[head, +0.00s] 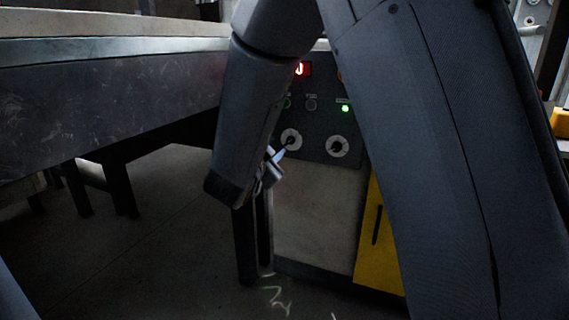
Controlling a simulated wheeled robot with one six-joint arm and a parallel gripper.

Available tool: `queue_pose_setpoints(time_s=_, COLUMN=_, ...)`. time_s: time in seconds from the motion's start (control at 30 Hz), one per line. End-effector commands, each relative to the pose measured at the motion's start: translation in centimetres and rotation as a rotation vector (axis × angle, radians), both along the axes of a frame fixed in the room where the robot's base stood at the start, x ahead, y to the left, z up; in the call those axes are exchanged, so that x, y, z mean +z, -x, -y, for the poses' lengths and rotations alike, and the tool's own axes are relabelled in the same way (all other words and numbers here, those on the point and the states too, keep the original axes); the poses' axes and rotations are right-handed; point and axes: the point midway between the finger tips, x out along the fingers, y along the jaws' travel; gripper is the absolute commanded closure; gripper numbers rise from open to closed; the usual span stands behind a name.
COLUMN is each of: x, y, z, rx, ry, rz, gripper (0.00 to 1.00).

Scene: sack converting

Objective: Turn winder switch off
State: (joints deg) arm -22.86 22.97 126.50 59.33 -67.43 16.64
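A dark control panel (314,128) stands beyond my arm, near the middle of the head view. It carries two round pale rotary switches, a left one (294,134) and a right one (337,147). Their labels are too small to read, so I cannot tell which is the winder switch. My gripper (282,153) is just below the left switch, its tip overlapping the switch's lower edge in the picture. I cannot tell if it touches. My arm partly hides the gripper, and its finger gap cannot be made out.
The panel has a lit red display (304,69), a lit green lamp (346,108) and small unlit buttons. A yellow panel (376,240) with a dark slot is below right. A long metal-sided table (110,95) fills the left. The floor (160,250) at lower left is clear.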

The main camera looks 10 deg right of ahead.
Motion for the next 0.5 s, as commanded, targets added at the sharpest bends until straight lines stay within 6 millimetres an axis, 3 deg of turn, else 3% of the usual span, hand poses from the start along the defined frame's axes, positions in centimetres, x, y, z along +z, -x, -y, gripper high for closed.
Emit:
queue_pose_setpoints(time_s=0.03, x=-1.2, y=-0.3, z=0.0, rx=-0.026, ry=0.004, rz=0.026, gripper=0.73)
queue_pose_setpoints(time_s=0.1, x=-1.4, y=-0.2, z=0.2, rx=-0.059, ry=0.008, rz=0.056, gripper=0.73)
queue_pose_setpoints(time_s=0.33, x=-1.6, y=-0.3, z=0.7, rx=-0.108, ry=0.015, rz=0.100, gripper=0.73)
queue_pose_setpoints(time_s=0.5, x=-1.6, y=-2.0, z=2.1, rx=-0.110, ry=0.015, rz=0.102, gripper=0.73)
